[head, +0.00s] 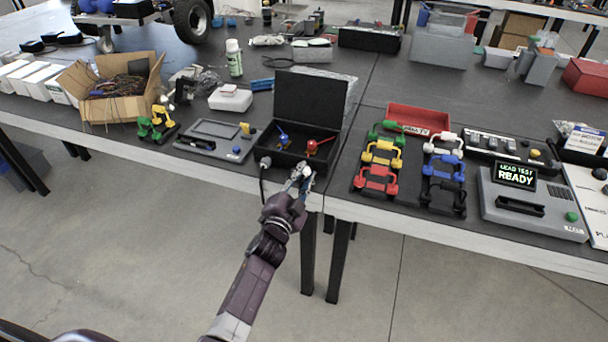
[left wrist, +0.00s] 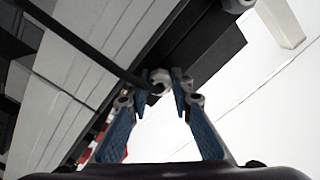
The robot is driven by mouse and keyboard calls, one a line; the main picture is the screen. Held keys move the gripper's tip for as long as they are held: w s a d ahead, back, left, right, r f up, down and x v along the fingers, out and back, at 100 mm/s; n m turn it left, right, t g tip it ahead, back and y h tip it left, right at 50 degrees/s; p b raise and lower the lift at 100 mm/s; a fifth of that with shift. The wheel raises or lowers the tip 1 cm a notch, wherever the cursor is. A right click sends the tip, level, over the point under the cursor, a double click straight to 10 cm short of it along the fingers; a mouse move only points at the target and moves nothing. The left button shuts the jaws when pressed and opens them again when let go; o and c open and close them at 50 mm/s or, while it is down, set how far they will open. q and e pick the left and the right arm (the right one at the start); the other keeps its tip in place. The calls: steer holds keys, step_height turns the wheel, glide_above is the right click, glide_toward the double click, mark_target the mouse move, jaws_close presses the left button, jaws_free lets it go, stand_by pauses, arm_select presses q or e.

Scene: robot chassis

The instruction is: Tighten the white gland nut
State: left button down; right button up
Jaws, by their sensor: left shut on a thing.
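The white gland nut (left wrist: 160,79) is between the fingertips of my left gripper (left wrist: 168,86) in the left wrist view. My left gripper is shut on it, with a blue finger on either side. A dark cable (left wrist: 95,52) runs from the upper left to the nut. In the head view my left gripper (head: 300,174) is at the front wall of the open black box (head: 284,157) and hides the nut there. The box holds a blue-handled part (head: 283,139) and a red-handled part (head: 318,145). My right gripper is not in view.
A pale gland (head: 265,162) with a cable sticks out at the box's left corner. A grey device (head: 214,140) stands left of the box. Coloured cable leads (head: 380,160) and a lead tester (head: 532,205) reading READY are to the right. The table's front edge is close below my gripper.

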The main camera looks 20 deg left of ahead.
arm_select(q)
steer(key=c, duration=2)
jaws_free()
steer(key=s, duration=1.2)
steer(key=shift+a, duration=0.15)
steer(key=s+f+n+g, duration=0.1)
steer(key=s+f+g, duration=0.3)
steer(key=f, duration=0.7)
steer(key=s+d+f+n+g, duration=0.15)
steer(key=s+f, duration=0.45)
steer(key=f, duration=0.6)
steer(key=s+f+n+g, duration=0.1)
steer(key=s+f+g, duration=0.2)
steer(key=s+f, duration=0.55)
steer(key=s+a+f+n+g, duration=0.1)
steer(key=s+f+g, duration=0.1)
steer(key=s+f, duration=0.4)
steer(key=s+a+f+n+g, duration=0.1)
steer(key=s+f, duration=0.6)
steer(key=s, duration=0.7)
steer(key=s+a+f+n+g, duration=0.2)
steer(key=s+f+g, duration=0.3)
steer(key=s, duration=0.5)
steer(key=shift+s+a+f+g+y, duration=0.1)
steer(key=shift+a+f+g+y, duration=0.1)
steer(key=shift+f, duration=0.25)
steer(key=shift+s+a+f+g+y, duration=0.1)
steer(key=shift+a+f, duration=0.1)
steer(key=shift+f, duration=0.2)
